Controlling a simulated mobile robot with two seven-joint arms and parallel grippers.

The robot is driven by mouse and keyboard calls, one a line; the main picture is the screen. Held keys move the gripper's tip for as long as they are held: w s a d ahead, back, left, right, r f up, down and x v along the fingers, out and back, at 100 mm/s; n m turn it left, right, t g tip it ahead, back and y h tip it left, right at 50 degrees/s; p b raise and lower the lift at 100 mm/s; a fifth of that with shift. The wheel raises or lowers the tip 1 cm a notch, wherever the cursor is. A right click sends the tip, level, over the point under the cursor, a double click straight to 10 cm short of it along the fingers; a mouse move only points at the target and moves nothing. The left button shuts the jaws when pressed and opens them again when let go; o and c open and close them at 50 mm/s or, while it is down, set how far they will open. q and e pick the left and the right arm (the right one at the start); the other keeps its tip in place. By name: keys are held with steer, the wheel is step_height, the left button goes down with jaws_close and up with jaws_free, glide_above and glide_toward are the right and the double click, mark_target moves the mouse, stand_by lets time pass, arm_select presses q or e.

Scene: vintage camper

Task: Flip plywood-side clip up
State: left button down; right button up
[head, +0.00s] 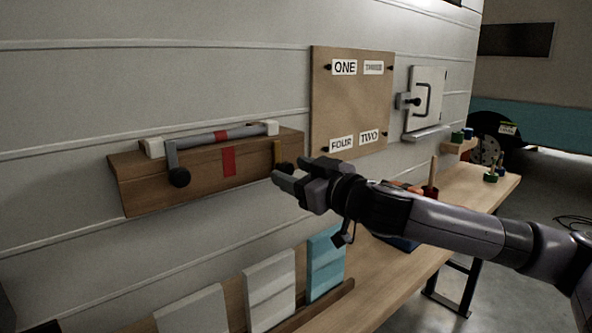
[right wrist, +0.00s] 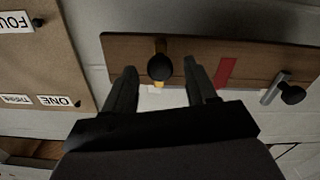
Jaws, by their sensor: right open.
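A wooden rail (head: 205,183) on the wall carries a grey rod (head: 228,133) along its top. The plywood-side clip (head: 277,152) is a yellow strip with a black knob (head: 284,168) at its lower end, at the rail's right end. The knob (right wrist: 160,67) also shows in the right wrist view, with a bit of yellow strip below it. My right gripper (head: 289,171) is open and empty in front of this clip. In the wrist view its fingertips (right wrist: 160,72) lie either side of the knob; contact cannot be told. My left gripper is out of view.
A grey clip (head: 172,155) with a black knob sits at the rail's left end. The plywood board (head: 350,105) with word labels hangs right of the rail. Below are panels in a rack (head: 270,285) and a workbench (head: 455,200) with small pegs.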

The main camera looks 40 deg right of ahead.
mark_target(278, 146)
jaws_close()
step_height(278, 146, up, 4)
steer(key=p, duration=0.3)
steer(key=shift+f, duration=0.15)
steer(key=shift+r, duration=0.25)
jaws_free()
steer(key=shift+s+f, duration=0.1)
steer(key=shift+f, duration=0.05)
